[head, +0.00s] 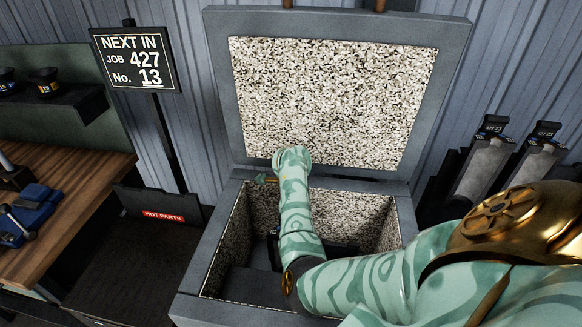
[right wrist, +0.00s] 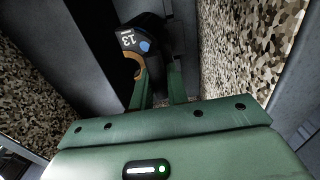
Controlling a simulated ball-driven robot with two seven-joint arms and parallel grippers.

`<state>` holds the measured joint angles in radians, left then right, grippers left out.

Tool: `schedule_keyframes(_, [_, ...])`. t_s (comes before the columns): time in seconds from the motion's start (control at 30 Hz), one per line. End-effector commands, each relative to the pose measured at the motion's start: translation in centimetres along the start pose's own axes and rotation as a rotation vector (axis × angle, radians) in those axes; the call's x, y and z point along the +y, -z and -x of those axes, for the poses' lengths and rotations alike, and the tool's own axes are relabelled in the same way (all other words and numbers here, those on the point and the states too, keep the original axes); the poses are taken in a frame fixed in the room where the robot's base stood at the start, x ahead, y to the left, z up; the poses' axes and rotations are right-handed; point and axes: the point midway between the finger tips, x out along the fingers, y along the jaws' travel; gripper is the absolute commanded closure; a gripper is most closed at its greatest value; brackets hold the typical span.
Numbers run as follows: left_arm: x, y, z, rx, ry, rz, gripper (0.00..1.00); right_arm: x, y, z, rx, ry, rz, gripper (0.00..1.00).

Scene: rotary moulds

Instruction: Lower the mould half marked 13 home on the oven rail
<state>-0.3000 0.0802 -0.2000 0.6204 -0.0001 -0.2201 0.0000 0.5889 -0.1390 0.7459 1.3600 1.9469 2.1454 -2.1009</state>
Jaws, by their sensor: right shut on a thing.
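The mould half marked 13 (right wrist: 129,41) shows in the right wrist view as a dark piece with a white 13, a blue dot and an ochre curved part. My right gripper (right wrist: 158,78) is shut on it, its green fingers reaching to its near side. My left gripper is not in view.
The raised lid (head: 335,105) stands behind the oven, and speckled walls (right wrist: 262,55) flank my right gripper. A sign (head: 133,60) reads job 427, No. 13.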

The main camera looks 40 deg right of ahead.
Motion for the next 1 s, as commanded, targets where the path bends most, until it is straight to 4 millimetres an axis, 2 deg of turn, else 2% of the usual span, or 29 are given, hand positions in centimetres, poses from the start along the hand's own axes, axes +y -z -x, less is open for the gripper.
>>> schedule_keyframes(0.4, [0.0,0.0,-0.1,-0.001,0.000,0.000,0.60,-0.2,-0.1,0.1,-0.004,0.007,0.000,1.00])
schedule_keyframes(0.43, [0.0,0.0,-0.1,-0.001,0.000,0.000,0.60,-0.2,-0.1,0.1,-0.004,0.007,0.000,0.79])
schedule_keyframes(0.5, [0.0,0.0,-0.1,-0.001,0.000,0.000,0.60,-0.2,-0.1,0.1,-0.004,0.007,0.000,0.59])
schedule_keyframes(0.8, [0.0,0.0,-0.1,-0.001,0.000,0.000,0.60,0.1,0.1,-0.3,0.002,-0.004,0.001,0.59])
schedule_keyframes(0.87, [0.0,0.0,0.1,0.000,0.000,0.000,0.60,0.1,0.0,0.2,0.001,-0.002,0.001,0.59])
schedule_keyframes(1.0, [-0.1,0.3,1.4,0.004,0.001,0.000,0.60,0.0,0.0,2.8,-0.001,0.003,0.000,0.59])
